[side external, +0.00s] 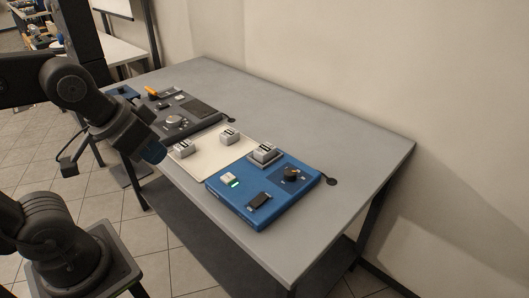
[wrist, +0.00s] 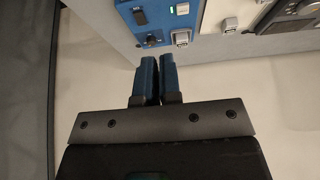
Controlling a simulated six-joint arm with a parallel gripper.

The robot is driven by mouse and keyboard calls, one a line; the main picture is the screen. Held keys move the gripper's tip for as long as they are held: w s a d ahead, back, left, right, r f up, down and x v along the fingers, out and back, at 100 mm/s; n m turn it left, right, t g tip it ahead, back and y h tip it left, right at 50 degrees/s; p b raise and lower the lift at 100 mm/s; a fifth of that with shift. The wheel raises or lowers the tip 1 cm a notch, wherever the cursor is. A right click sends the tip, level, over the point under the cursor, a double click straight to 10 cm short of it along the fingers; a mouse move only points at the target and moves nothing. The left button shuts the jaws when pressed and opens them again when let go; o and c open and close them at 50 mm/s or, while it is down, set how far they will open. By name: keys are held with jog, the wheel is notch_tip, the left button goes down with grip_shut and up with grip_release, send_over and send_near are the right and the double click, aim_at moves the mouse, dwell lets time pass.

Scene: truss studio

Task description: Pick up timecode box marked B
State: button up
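Several small pale timecode boxes with dark tops are on the table; their letters are too small to read, so I cannot tell which is B. In the side view one (side external: 184,148) sits on the left of the cream mat (side external: 207,160), one (side external: 230,136) at its back edge, and one (side external: 263,153) at the blue panel's back left corner. The wrist view shows boxes at the top (wrist: 181,38) and right of it (wrist: 230,25). My gripper (side external: 154,152) is near the table's front edge, left of the mat.
The blue panel (side external: 240,205) carries a dark knob (side external: 291,174), a black switch (side external: 258,200) and a pale block with a green light (side external: 229,179). A dark grey console (side external: 180,124) is left of the mat. The table's back and right (side external: 340,140) are clear.

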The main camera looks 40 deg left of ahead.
jog(key=o, duration=1.6)
jog(key=w+d+m+g+y, duration=0.1)
jog(key=w+m+g+y, duration=0.35)
jog(key=w+m, duration=1.55)
jog(key=n+g+y, duration=0.1)
jog(key=n+y, duration=0.1)
send_over(265, 148)
jog(key=d, duration=0.3)
jog(key=shift+h, duration=0.25)
notch_tip(265, 148, down, 14)
jog(key=shift+a+r, duration=0.15)
jog(key=shift+x, duration=2.7)
